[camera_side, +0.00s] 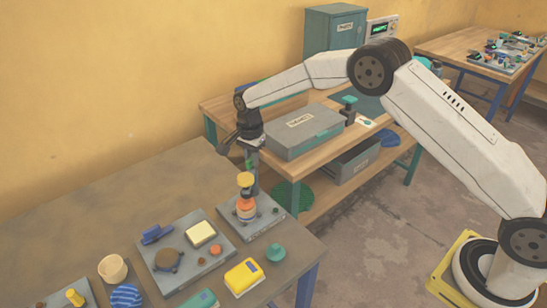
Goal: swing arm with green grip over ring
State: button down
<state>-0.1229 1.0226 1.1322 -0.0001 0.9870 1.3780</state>
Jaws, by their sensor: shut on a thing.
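My gripper (252,158) points down above the small fixture at the table's far right corner. It is shut on the green grip (249,165), of which only a small bit shows between the fingers. The swing arm itself is mostly hidden by my gripper and the post. Below stands a dark post (254,180) on a grey base plate (270,213). A yellow round part (245,179) sits above an orange round part (247,210) beside the post. I cannot tell which part is the ring, or whether the arm is over it.
On the same table are a grey plate (160,281) with a cream block, a yellow box (244,277), a teal knob (276,252), a beige cup (112,268) and a blue striped thing (126,296). A wooden bench with a grey case (304,132) stands behind.

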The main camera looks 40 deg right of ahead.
jog(key=shift+m, duration=0.4)
jog(key=c, duration=0.6)
grip_release()
jog(key=shift+r, duration=0.15)
jog(key=shift+r, duration=3.8)
jog(key=shift+s, duration=0.1)
